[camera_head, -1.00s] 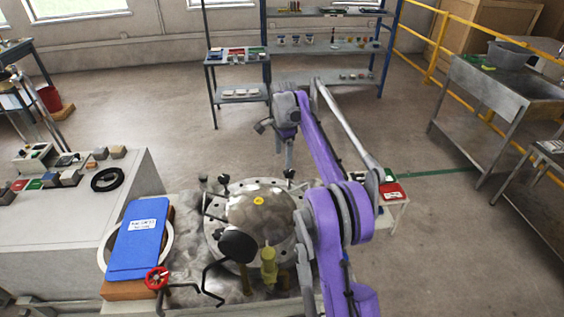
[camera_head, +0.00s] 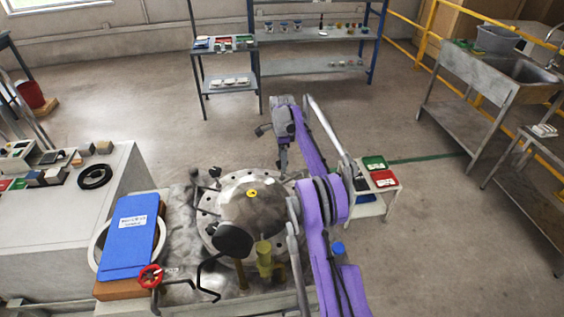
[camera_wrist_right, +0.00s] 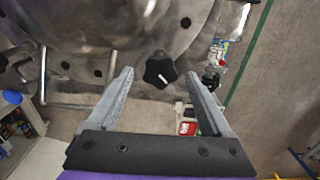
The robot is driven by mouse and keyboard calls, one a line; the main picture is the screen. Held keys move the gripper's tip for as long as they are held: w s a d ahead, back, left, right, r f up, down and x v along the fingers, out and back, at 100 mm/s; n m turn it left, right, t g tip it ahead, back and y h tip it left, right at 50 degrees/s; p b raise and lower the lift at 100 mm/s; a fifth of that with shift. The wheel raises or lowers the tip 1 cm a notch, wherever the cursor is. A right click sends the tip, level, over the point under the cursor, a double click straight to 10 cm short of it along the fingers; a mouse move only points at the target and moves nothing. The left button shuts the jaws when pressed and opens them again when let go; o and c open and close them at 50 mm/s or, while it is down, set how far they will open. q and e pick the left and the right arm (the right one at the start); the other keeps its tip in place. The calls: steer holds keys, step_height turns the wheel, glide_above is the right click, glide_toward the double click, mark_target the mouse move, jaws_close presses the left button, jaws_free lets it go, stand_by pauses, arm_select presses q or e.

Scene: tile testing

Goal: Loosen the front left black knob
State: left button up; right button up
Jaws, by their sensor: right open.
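The round metal vessel (camera_head: 262,205) with a domed lid stands on the bench in the head view. Small black knobs sit around its rim, one at the back left (camera_head: 215,172). My right gripper (camera_head: 283,162) hangs over the back right of the rim, pointing down. In the right wrist view a black star-shaped knob (camera_wrist_right: 160,70) shows between and just beyond the fingertips of my right gripper (camera_wrist_right: 158,80). The fingers are spread apart with nothing between them; contact with the knob is not visible. I cannot tell which knob is the front left one. My left gripper is out of view.
A blue clipboard (camera_head: 130,235) and a red valve wheel (camera_head: 150,276) lie left of the vessel. A large black disc (camera_head: 233,241) and a yellowish fitting (camera_head: 264,258) stand at its front. A small cart (camera_head: 372,205) with trays is to the right.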

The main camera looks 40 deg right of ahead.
steer(key=shift+f, duration=0.65)
jaws_close()
